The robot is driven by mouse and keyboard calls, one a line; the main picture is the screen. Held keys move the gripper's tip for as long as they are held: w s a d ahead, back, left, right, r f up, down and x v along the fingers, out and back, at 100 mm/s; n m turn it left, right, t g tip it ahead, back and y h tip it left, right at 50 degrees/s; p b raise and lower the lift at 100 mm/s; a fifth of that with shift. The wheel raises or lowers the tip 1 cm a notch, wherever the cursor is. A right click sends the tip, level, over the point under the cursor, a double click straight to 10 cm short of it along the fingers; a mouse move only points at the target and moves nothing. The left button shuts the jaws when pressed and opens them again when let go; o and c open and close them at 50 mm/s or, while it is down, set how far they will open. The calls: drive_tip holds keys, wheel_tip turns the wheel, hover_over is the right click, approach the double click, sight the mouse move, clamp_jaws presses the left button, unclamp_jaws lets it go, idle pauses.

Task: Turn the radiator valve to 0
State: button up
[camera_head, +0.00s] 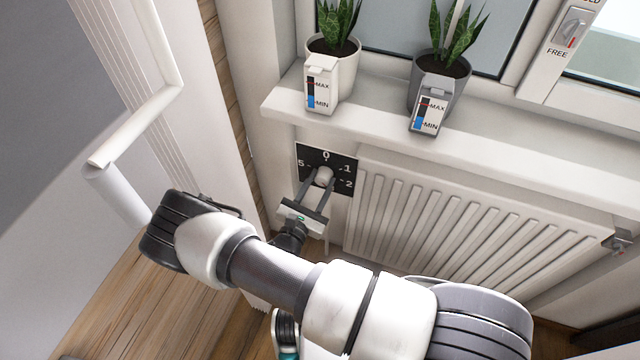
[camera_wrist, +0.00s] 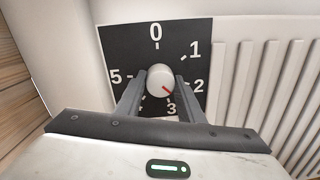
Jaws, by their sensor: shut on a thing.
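The radiator valve is a round white knob (camera_head: 324,175) in front of a black dial plate (camera_head: 343,170) with white numbers, at the left end of the radiator. In the wrist view the knob (camera_wrist: 158,77) has a red mark on its face, pointing to the lower right, between 2 and 3. On the plate (camera_wrist: 125,48), 0 is at the top, 1 and 2 at the right, 3 at the bottom and 5 at the left; 4 is hidden. My gripper (camera_head: 319,188) is shut on the knob, one finger on each side, as the wrist view (camera_wrist: 161,92) also shows.
A white ribbed radiator (camera_head: 470,225) stands right of the valve. A window sill (camera_head: 400,120) overhangs it, bearing a white pot (camera_head: 346,68) and a grey pot (camera_head: 455,88) with plants. A white door with a handle (camera_head: 130,125) is close on the left.

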drive_tip(key=n, duration=0.3)
drive_tip(key=n+b, duration=0.1)
drive_tip(key=n, duration=0.3)
drive_tip(key=shift+f+n+t+y, duration=0.1)
drive_tip(key=shift+n+t+y, duration=0.2)
drive_tip(key=n, duration=0.6)
drive_tip(key=shift+s+n, duration=0.1)
drive_tip(key=shift+n, duration=0.3)
drive_tip(key=n, duration=0.3)
drive_tip(key=shift+d+n+y, duration=0.1)
drive_tip(key=shift+n+y, duration=0.2)
drive_tip(key=shift+n, duration=0.1)
drive_tip(key=n, duration=0.3)
drive_tip(key=shift+n, duration=0.4)
drive_tip(key=n, duration=0.6)
drive_tip(key=shift+y, duration=0.3)
drive_tip(key=shift+n, duration=0.3)
drive_tip(key=o, duration=1.1)
drive_tip(key=shift+c, duration=0.2)
